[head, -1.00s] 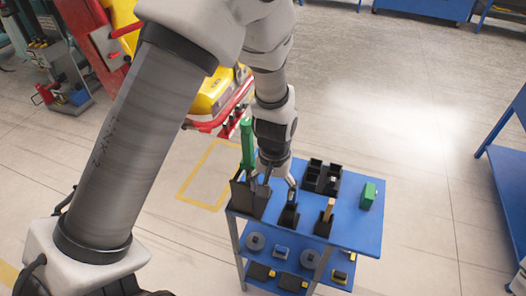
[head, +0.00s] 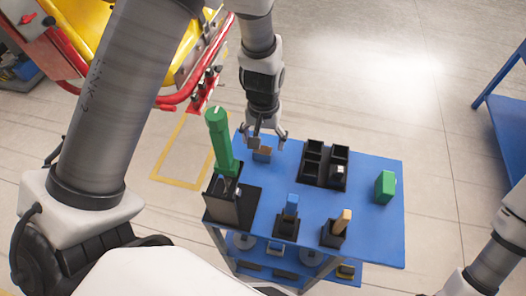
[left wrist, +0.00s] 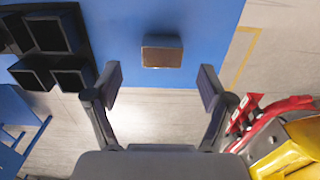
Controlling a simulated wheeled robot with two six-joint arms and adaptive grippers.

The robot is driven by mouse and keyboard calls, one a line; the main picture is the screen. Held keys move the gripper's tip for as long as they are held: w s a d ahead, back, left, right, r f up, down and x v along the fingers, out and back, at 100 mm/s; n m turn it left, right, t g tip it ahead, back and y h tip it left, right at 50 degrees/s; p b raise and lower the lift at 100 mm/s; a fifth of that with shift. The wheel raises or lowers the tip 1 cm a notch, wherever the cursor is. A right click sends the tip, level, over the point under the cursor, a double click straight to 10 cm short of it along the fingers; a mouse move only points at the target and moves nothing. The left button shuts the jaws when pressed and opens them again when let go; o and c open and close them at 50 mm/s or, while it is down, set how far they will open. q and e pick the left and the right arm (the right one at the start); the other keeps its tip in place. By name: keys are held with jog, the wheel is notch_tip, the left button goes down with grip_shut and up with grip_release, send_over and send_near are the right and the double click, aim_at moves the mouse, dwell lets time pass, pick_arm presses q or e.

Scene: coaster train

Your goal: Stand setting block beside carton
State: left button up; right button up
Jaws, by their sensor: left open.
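A small brown-faced block (head: 262,155), which I take as the setting block, is at the far left part of the blue table top. My left gripper (head: 267,138) is open and empty just above and beyond it. In the left wrist view the block (left wrist: 162,52) lies ahead of the spread fingers (left wrist: 160,90), apart from them. A green box (head: 385,187), perhaps the carton, stands at the table's right side. My right gripper is out of view.
A black bin (head: 233,203) with a green tool (head: 220,140) stands at the left edge. Black holders carry a blue piece (head: 291,206) and a tan piece (head: 344,218). A black divided tray (head: 325,165) is at the back. Bare blue surface (head: 270,190) lies between.

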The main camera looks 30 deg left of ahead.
aim_at(262, 150)
pick_arm(q)
jog(key=f+p, duration=0.1)
jog(key=f, duration=0.4)
jog(key=shift+a+f, duration=0.15)
jog(key=shift+a, duration=0.05)
jog(key=shift+w+f, duration=0.15)
jog(key=shift+f, duration=0.2)
jog(key=shift+r, duration=0.1)
grip_shut()
